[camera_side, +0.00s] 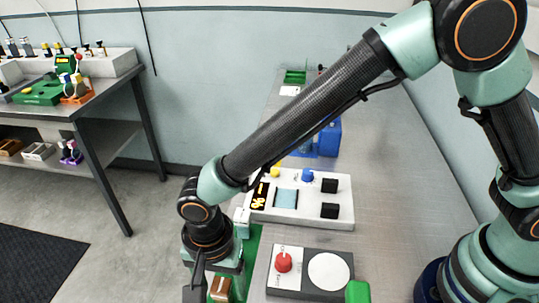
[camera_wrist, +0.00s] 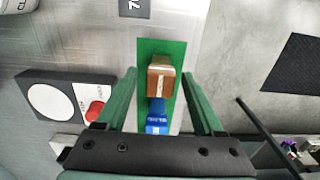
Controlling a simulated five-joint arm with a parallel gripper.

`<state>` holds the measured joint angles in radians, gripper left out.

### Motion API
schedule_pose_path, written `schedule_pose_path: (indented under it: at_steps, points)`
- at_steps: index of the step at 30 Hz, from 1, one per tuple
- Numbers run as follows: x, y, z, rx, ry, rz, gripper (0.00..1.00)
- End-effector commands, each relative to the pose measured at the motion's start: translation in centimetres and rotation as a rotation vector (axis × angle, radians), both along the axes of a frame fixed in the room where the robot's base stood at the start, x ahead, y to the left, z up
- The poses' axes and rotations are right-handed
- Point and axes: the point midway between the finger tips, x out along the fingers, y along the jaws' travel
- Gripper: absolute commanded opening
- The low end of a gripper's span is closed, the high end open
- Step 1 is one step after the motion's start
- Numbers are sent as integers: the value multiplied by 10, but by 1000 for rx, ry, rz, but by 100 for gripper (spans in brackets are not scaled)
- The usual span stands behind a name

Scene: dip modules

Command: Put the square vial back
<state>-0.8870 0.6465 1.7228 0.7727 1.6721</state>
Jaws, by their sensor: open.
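A square brown block with a paler tan top, which looks like the square vial (camera_wrist: 160,82), stands on a green plate (camera_wrist: 151,47) in the wrist view. A blue piece with white lettering (camera_wrist: 157,118) is right beside it, nearer my wrist. My gripper (camera_wrist: 159,76) is open, with one green finger on each side of the brown block and a gap on both sides. In the side view the brown block (camera_side: 219,288) shows low in the frame, partly hidden by my gripper. I cannot tell whether the vial sits in a holder.
A dark-edged module with a red knob and white disc (camera_side: 328,272) lies right of the green plate. A white panel with several knobs (camera_side: 300,200) and a blue block (camera_side: 330,138) stand farther back. The bench edge is close by the plate. Another bench stands at far left.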

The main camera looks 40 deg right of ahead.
Motion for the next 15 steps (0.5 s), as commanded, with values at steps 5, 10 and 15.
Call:
schedule_pose_path:
  at_steps: [5, 10, 15]
  points:
    - [1, 1, 40, 4, -3, 0, 69]
    - [1, 1, 69, 4, -3, 0, 69]
    - [0, 0, 84, 1, -1, 0, 69]
